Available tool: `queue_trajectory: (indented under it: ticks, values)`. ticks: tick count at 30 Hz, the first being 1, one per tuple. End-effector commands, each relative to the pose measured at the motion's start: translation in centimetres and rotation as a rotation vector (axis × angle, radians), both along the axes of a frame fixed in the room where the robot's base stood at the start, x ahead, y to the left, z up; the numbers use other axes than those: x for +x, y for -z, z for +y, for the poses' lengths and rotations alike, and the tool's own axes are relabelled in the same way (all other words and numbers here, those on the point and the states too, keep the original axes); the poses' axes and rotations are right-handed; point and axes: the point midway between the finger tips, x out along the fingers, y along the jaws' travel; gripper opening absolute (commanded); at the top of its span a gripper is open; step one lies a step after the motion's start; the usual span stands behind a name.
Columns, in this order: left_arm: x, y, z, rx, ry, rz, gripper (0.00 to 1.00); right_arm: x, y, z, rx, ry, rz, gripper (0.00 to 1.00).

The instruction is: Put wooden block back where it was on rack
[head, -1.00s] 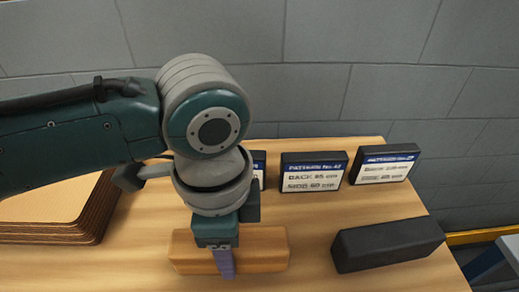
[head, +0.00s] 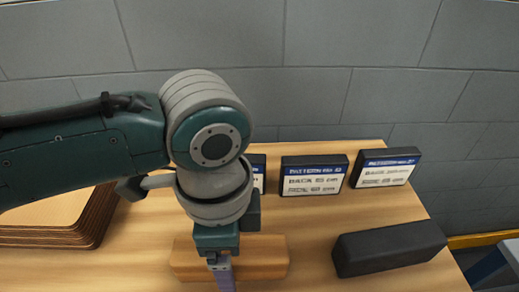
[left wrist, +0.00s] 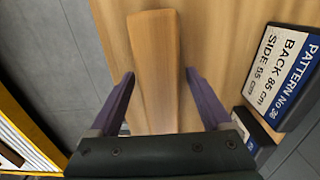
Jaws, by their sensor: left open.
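The wooden block (head: 262,257) lies flat on the wooden table, partly hidden behind my left gripper (head: 224,282) in the head view. In the left wrist view the block (left wrist: 155,65) runs lengthwise between the two purple fingers of the left gripper (left wrist: 160,76). The fingers are apart, with a visible gap on each side of the block, so the gripper is open. How high the fingertips are over the table is hard to tell. I cannot make out a rack in these views. My right gripper is not in view.
A black block (head: 388,247) lies at the right of the table. Pattern signs (head: 314,175) (head: 385,167) stand along the back, and one (left wrist: 283,75) is close beside the gripper in the wrist view. Stacked boards (head: 60,222) lie at left. A grey wall (head: 400,95) is behind.

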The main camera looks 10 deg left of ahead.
Motion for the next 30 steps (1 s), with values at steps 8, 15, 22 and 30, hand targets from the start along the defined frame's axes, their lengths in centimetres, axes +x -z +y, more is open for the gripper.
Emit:
queue_trajectory:
  ticks: [8,15,22,30]
  values:
    - [0.2,-4.6,-0.1,-0.004,0.001,-0.005,0.82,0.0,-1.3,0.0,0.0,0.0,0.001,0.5]
    - [0.1,-9.7,0.0,-0.002,0.002,-0.004,0.82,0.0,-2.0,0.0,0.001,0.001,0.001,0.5]
    - [0.0,-12.1,0.0,0.0,0.0,0.0,0.82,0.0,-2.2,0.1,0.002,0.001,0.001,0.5]
    - [-1.4,-11.5,-1.5,-0.073,-0.04,-0.007,0.82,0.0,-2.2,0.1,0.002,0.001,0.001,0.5]
